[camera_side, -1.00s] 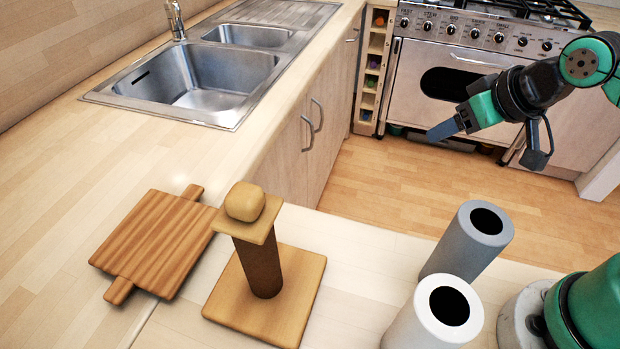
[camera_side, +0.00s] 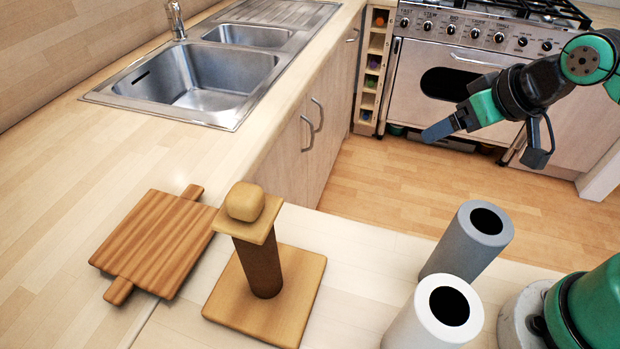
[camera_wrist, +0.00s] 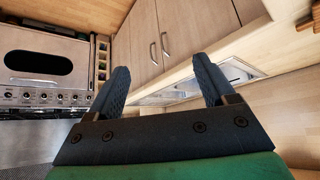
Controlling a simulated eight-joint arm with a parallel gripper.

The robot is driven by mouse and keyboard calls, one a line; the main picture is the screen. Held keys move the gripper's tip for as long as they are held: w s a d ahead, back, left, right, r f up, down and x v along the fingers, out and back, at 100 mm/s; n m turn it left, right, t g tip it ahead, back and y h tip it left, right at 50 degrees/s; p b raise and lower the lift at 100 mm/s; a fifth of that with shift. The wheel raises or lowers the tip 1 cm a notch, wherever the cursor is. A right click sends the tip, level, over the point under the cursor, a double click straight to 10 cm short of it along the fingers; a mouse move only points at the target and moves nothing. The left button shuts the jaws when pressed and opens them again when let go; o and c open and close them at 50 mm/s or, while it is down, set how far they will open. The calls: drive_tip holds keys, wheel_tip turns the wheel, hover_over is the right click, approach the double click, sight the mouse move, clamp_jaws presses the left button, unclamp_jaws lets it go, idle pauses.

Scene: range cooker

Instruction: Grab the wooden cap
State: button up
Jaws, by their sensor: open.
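The wooden cap (camera_side: 245,203) is a light, rounded knob on a square plate. It sits on top of a dark brown upright post (camera_side: 263,268), which stands on a square wooden base (camera_side: 235,300) on the counter. My gripper (camera_side: 437,132) is in the air over the floor, to the right of the cap and well apart from it. In the wrist view my gripper (camera_wrist: 162,78) shows two dark fingers spread apart with nothing between them. The cap does not show in the wrist view.
A striped cutting board (camera_side: 155,243) lies left of the post. A grey cylinder (camera_side: 462,245) and a white cylinder (camera_side: 420,325) stand to its right, near my base. A sink (camera_side: 235,118) is set in the counter behind. A range cooker (camera_side: 415,75) stands at the back.

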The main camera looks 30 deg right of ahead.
sight(229, 201)
wheel_tip(229, 201, up, 9)
drive_tip(key=w+a+f+n+t+y, duration=0.1)
drive_tip(key=a+n+t+y, duration=0.1)
drive_tip(key=a, duration=0.5)
drive_tip(key=w+a+n+t+y, duration=0.1)
drive_tip(key=w+a+n+y, duration=0.1)
drive_tip(key=a, duration=0.4)
drive_tip(key=s+a+f+n+y, duration=0.1)
drive_tip(key=s+a+y, duration=0.1)
drive_tip(key=a, duration=0.2)
drive_tip(key=s+a+f+n+y, duration=0.1)
drive_tip(key=s+a+n+y, duration=0.1)
drive_tip(key=a, duration=0.2)
drive_tip(key=s+a+f+n+y, duration=0.1)
drive_tip(key=s+a+n+y, duration=0.1)
drive_tip(key=a, duration=0.3)
drive_tip(key=shift+s+f, duration=0.25)
drive_tip(key=shift+s, duration=0.35)
drive_tip(key=shift+d+f, duration=0.1)
drive_tip(key=shift+f, duration=0.5)
drive_tip(key=shift+x, duration=2.75)
drive_tip(key=c, duration=0.9)
